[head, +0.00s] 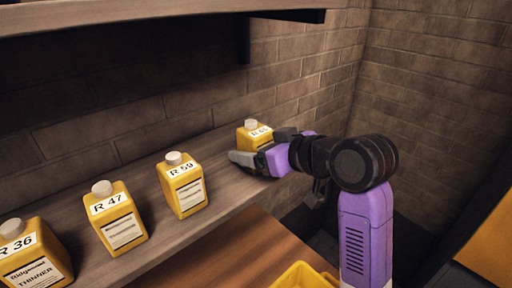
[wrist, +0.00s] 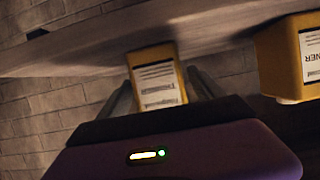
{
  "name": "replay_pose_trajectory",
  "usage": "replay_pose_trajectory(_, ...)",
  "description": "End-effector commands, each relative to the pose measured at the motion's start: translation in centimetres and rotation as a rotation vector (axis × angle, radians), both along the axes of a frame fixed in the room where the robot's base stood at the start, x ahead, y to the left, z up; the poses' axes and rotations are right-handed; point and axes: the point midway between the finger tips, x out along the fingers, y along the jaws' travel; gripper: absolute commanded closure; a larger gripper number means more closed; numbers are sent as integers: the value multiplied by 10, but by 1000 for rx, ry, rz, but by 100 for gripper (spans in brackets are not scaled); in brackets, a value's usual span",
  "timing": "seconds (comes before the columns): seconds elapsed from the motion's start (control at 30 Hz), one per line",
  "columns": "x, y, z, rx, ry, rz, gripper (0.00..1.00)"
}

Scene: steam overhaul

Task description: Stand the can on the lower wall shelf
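A yellow can with a pale cap and a label reading about "R 65" (head: 254,133) is at the far end of the lower wall shelf (head: 226,212) in the head view. It looks upright; its lower part is hidden behind my gripper (head: 246,158), which reaches in from the right. In the wrist view the can (wrist: 157,78) is between the two dark fingers (wrist: 160,86), its base end close to the shelf edge (wrist: 90,48). The fingers lie along its sides, but whether they press on it is unclear.
More yellow cans stand in a row on the shelf: R 59 (head: 183,185), R 47 (head: 118,218) and R 36 (head: 34,258). An upper shelf (head: 130,12) hangs above, with a brick wall behind. A yellow container (head: 303,277) shows below, at the bottom edge.

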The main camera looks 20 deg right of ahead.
Motion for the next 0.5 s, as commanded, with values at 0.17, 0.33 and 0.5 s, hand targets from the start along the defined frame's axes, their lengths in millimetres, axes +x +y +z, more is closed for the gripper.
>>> replay_pose_trajectory(0.17, 0, 0, 0, 0, 0, 0, 24)
replay_pose_trajectory(0.33, -1, -1, 4, 0, 0, 0, 24)
replay_pose_trajectory(0.5, -22, -7, 11, 0, -3, -1, 24)
